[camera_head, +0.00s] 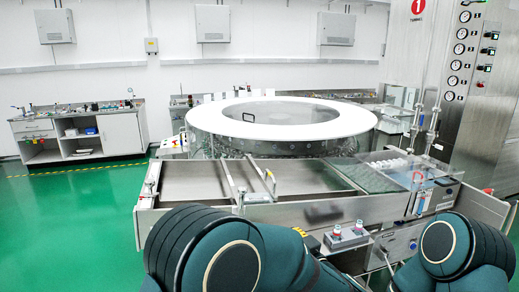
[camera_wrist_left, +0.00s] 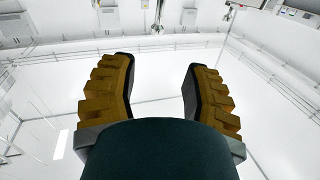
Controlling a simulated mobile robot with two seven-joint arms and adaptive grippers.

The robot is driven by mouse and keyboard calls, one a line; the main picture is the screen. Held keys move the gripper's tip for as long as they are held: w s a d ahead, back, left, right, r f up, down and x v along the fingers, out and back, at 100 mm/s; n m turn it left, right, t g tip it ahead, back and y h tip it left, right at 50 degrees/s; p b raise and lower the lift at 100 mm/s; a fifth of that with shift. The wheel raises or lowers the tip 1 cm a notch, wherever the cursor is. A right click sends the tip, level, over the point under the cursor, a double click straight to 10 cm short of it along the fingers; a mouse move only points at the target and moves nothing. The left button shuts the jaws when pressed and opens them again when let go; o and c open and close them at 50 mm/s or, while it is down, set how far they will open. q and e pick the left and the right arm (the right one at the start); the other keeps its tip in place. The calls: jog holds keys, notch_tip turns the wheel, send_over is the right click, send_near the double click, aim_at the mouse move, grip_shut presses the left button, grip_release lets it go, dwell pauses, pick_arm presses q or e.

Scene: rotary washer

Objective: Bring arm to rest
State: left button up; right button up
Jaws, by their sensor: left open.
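My left gripper (camera_wrist_left: 158,85) shows in the left wrist view with two yellow-brown fingers that have dark inner pads. The fingers are wide apart, with nothing between them. Behind them is a pale, plain surface and part of the room. In the head view, my two dark green arms fill the bottom edge, folded close to my body. Neither gripper can be made out in the head view.
A rotary washer with a white ring top (camera_head: 350,123) stands ahead. A steel conveyor table (camera_head: 195,185) is in front of it. A control box with buttons (camera_head: 347,236) sits near my arms. A workbench (camera_head: 105,130) is at the left. Green floor (camera_head: 70,220) is clear at left.

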pick_arm(q)
jog(key=a+f+m+g+h+b, duration=0.1)
jog(key=a+f+h, duration=0.2)
jog(key=f, duration=0.4)
jog(key=w+a+f+m+g+h+b, duration=0.1)
jog(key=a+f+h, duration=0.15)
jog(key=f, duration=0.45)
jog(key=a+f+m+g+h+b, duration=0.1)
jog(key=a+f+h, duration=0.25)
jog(key=f, duration=0.45)
jog(key=s+a+f+g+h+b, duration=0.2)
jog(key=s+a+f+g, duration=0.3)
jog(key=s+f, duration=0.6)
jog(key=s+a+f+g+h, duration=0.2)
jog(key=s+f+g, duration=0.3)
jog(key=s, duration=0.7)
jog(key=shift+s+f+b, duration=0.15)
jog(key=shift+f+b, duration=0.25)
jog(key=shift+f, duration=0.2)
pick_arm(e)
notch_tip(320, 180, down, 6)
jog(key=shift+s+f, duration=0.15)
jog(key=shift+s, duration=0.25)
jog(key=shift+a, duration=0.1)
